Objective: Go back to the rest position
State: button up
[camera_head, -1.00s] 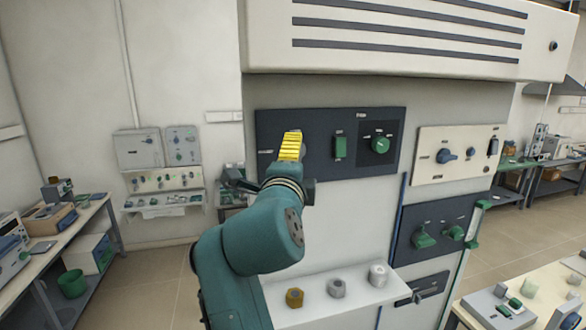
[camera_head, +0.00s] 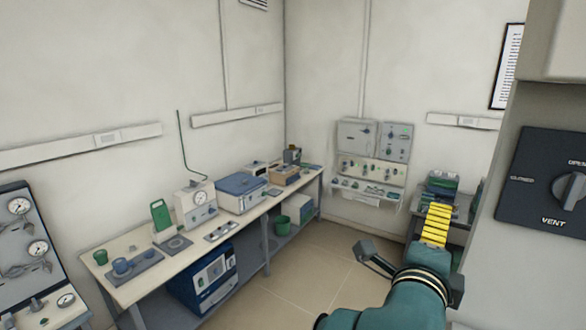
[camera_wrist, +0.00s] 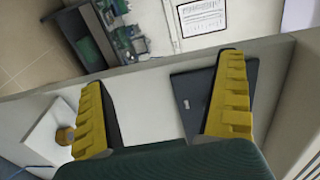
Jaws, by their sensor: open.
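My gripper (camera_head: 436,224) shows in the head view at the lower right, yellow-fingered, at the end of my teal arm. It points away from the camera, left of the furnace front with the VENT knob (camera_head: 570,190). In the wrist view my gripper (camera_wrist: 165,105) has its two yellow fingers wide apart with nothing between them. A dark panel (camera_wrist: 190,95) on the furnace lies behind the right finger. A small brass-coloured piece (camera_wrist: 66,136) on a white shelf (camera_wrist: 42,128) is beside the left finger.
A long bench (camera_head: 130,290) with instruments runs along the left wall. A wall-mounted control unit (camera_head: 372,160) hangs at the back. A green bin (camera_head: 282,225) stands under the bench. The tiled floor (camera_head: 315,270) between the bench and my arm is clear.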

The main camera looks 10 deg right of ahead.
jog(key=s+a+n+t+y+p, duration=0.15)
jog(key=a+n+t+y, duration=0.65)
jog(key=a, duration=0.9)
jog(key=s+a+r+n+t+y, duration=0.1)
jog(key=s+a+r+n+y, duration=0.1)
jog(key=n, duration=0.7)
jog(key=s+a+r+n+t+y, duration=0.1)
jog(key=s+a+r+n+y, duration=0.1)
jog(key=s+a+r+n, duration=0.3)
jog(key=s+a+n, duration=0.1)
jog(key=s+n, duration=0.2)
jog(key=n, duration=0.2)
jog(key=shift+a+t, duration=0.25)
jog(key=shift+t, duration=0.05)
